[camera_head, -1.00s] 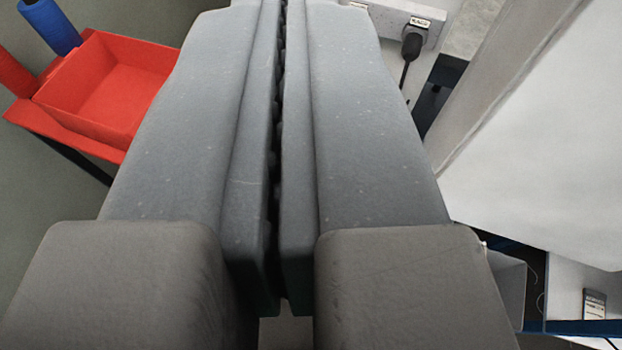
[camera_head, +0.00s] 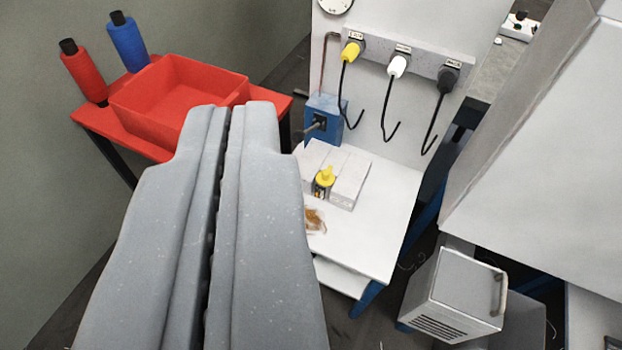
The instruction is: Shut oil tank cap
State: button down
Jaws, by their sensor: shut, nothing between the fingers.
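My gripper (camera_head: 232,110) is shut and empty. Its grey fingers fill the lower left of the view, their tips in front of the red tray and left of the white bench. I cannot pick out an oil tank cap for certain. A small dark container with a yellow top (camera_head: 325,176) stands on the white bench, beside pale blocks. A blue box (camera_head: 325,122) with a dark knob-like part stands at the back left of the bench. My gripper is apart from both in the picture, to their left. The fingers hide part of the bench's left side.
A grey handled box (camera_head: 455,290) stands lower right. A large white cabinet (camera_head: 540,150) blocks the right.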

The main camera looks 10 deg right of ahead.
aim_at(325, 178)
jog(key=i, duration=1)
jog(key=u, duration=0.05)
